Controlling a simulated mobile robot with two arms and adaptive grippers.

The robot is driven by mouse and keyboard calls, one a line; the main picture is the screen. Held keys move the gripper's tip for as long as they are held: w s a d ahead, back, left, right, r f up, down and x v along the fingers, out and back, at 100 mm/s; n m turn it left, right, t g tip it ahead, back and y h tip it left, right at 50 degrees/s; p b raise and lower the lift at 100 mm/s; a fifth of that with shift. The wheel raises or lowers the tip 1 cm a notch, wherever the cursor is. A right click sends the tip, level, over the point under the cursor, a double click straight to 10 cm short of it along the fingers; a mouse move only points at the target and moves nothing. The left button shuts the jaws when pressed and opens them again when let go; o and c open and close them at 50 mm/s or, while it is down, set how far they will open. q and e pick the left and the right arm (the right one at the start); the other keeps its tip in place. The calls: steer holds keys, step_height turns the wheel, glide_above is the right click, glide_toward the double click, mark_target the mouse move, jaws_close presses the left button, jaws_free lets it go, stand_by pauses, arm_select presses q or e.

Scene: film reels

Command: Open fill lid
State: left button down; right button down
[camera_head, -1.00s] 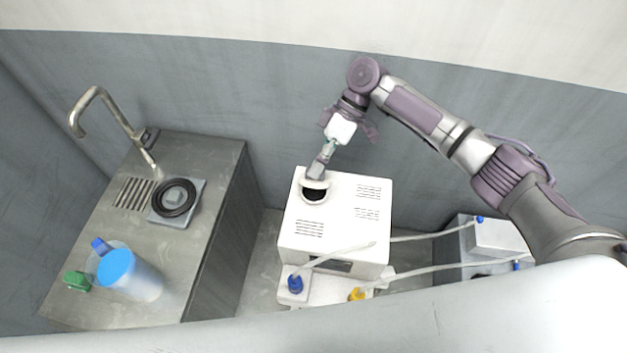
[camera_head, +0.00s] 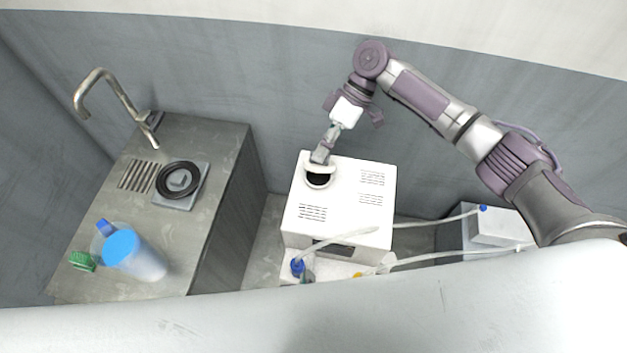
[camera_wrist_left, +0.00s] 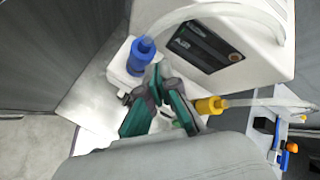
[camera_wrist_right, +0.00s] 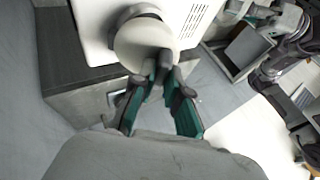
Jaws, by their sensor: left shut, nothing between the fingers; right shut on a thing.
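The white machine (camera_head: 340,215) has a round dark fill opening (camera_head: 318,180) in its top. The white round fill lid (camera_head: 322,167) stands raised at the far edge of this opening. My right gripper (camera_head: 319,158) is shut on the lid; in the right wrist view its fingertips (camera_wrist_right: 165,68) meet the edge of the lid (camera_wrist_right: 146,42). My left gripper (camera_head: 308,276) is low at the machine's front. In the left wrist view its fingertips (camera_wrist_left: 160,78) are shut and empty, beside the blue connector (camera_wrist_left: 141,55).
A yellow connector (camera_wrist_left: 209,105) and pale tubes (camera_head: 335,247) are at the machine's front. A counter (camera_head: 222,150) at left carries a black reel (camera_head: 163,183), a blue-topped container (camera_head: 140,262) and a green object (camera_head: 83,261). A tap (camera_head: 112,85) rises behind. A grey-white surface (camera_head: 300,315) crosses the foreground.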

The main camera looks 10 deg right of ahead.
arm_select(q)
steer(key=w+r+m, duration=0.2)
steer(key=w+d+r+m+t+h, duration=0.1)
steer(key=w+r+m, duration=0.1)
steer(key=shift+w+d+r, duration=0.15)
steer(key=shift+w+r, duration=0.15)
steer(key=shift+r, duration=0.1)
steer(key=m+t+h, duration=0.2)
steer(key=m, duration=0.4)
glide_toward(315, 171)
steer(key=s, duration=0.1)
steer(key=s+f, duration=0.1)
steer(key=shift+s+f, duration=0.15)
steer(key=shift+s, duration=0.15)
steer(key=shift+w, duration=0.3)
steer(key=x, duration=0.9)
steer(key=shift+w, duration=0.3)
steer(key=shift+w+r, duration=0.4)
steer(key=shift+r, duration=0.35)
arm_select(e)
steer(key=shift+a, duration=0.1)
arm_select(q)
steer(key=shift+w+r, duration=0.1)
arm_select(e)
steer(key=c, duration=1.2)
jaws_free()
steer(key=shift+f, duration=0.1)
steer(key=shift+o, duration=0.2)
steer(key=shift+s, duration=0.1)
